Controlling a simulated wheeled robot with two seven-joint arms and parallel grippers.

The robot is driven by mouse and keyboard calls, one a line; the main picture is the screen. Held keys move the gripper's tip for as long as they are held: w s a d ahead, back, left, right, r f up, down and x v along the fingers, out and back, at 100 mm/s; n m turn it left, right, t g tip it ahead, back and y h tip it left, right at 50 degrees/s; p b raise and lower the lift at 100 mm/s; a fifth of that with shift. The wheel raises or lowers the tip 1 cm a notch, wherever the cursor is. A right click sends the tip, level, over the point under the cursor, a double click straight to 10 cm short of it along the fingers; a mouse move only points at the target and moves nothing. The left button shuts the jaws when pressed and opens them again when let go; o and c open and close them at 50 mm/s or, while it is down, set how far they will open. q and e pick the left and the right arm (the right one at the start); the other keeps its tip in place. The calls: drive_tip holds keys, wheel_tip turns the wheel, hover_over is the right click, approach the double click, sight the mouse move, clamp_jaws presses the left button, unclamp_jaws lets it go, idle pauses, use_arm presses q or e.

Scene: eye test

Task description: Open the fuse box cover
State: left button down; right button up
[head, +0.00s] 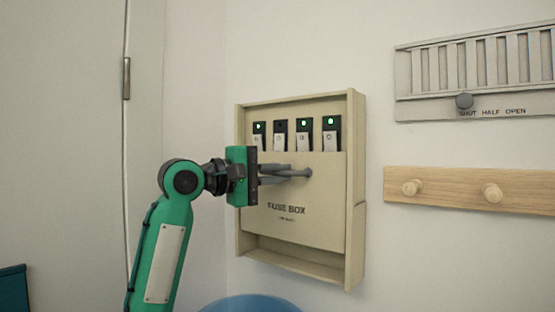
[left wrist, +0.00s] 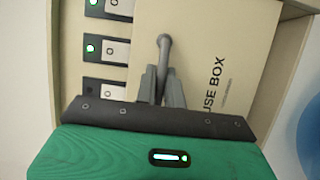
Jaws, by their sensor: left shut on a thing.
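The beige fuse box (head: 355,140) is on the wall in the middle of the head view. Its cover (head: 325,215), lettered FUSE BOX, spans the box below a row of switches and also shows in the left wrist view (left wrist: 205,30). A grey knob (head: 307,173) stands out from the cover's upper part; it also shows in the left wrist view (left wrist: 164,40). My left gripper (head: 290,174) comes from the left with its fingers shut on the knob's stem; the fingers (left wrist: 161,85) partly hide it. My right gripper is not in view.
Several switches (head: 303,139) show above the cover; the second from left has a dark lamp, the others green. A wooden peg rail (head: 450,188) and a grey slatted vent (head: 480,65) are to the right. A blue round thing (head: 250,304) is below.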

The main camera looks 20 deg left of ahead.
sight(295, 201)
use_arm(q)
wheel_tip(295, 201, down, 6)
drive_tip(key=shift+f+b, duration=0.1)
drive_tip(key=shift+b, duration=0.95)
drive_tip(key=c, duration=1.5)
unclamp_jaws()
